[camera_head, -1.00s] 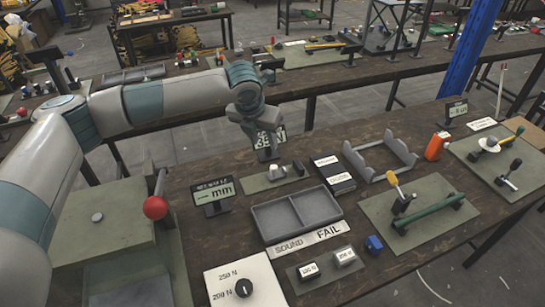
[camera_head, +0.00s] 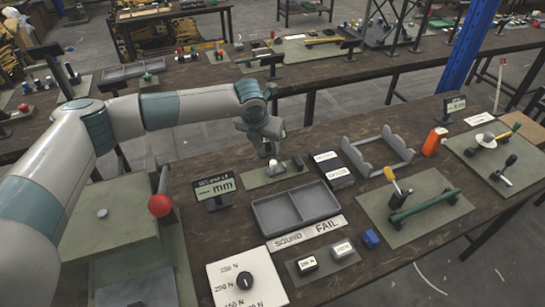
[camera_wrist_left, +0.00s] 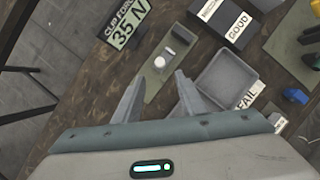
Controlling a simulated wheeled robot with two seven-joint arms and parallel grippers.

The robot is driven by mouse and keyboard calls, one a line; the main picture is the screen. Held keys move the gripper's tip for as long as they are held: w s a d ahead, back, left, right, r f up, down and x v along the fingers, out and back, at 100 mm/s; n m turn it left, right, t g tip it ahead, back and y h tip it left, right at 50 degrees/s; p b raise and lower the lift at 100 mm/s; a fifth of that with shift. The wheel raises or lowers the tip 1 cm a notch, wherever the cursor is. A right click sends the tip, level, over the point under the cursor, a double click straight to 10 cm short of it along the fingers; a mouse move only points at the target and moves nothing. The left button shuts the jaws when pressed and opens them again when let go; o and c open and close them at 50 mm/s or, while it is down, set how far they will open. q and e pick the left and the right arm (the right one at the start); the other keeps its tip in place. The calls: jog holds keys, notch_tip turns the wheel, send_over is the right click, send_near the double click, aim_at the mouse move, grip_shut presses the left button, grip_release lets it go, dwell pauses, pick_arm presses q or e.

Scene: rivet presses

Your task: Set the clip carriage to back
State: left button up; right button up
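A narrow green plate (camera_head: 255,181) lies on the bench behind the grey divided tray. It carries a small grey fitting with a white round-topped piece (camera_head: 274,166), which looks like the clip carriage; its exact position along the plate is hard to tell. In the left wrist view the white piece (camera_wrist_left: 160,62) stands mid-plate, beyond my fingertips. My left gripper (camera_head: 267,153) hangs above and just behind the plate. In the left wrist view the left gripper (camera_wrist_left: 154,86) has its fingers spread and nothing between them. My right gripper is not in view.
A "CLIP FORCE 35 N" display (camera_wrist_left: 124,22) stands beside the plate. The divided tray (camera_head: 296,208), black boxes with labels (camera_head: 333,169), an "mm" display (camera_head: 215,190) and a red-knobbed lever (camera_head: 159,205) are close by. A grey cradle (camera_head: 378,155) stands to the right.

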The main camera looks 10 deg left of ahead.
aim_at(273, 162)
pick_arm(q)
jog(key=p+x, duration=0.3)
jog(key=x, duration=0.7)
jog(key=shift+f, duration=0.1)
jog(key=shift+p+x, duration=0.35)
jog(key=shift+x, duration=0.45)
grip_shut()
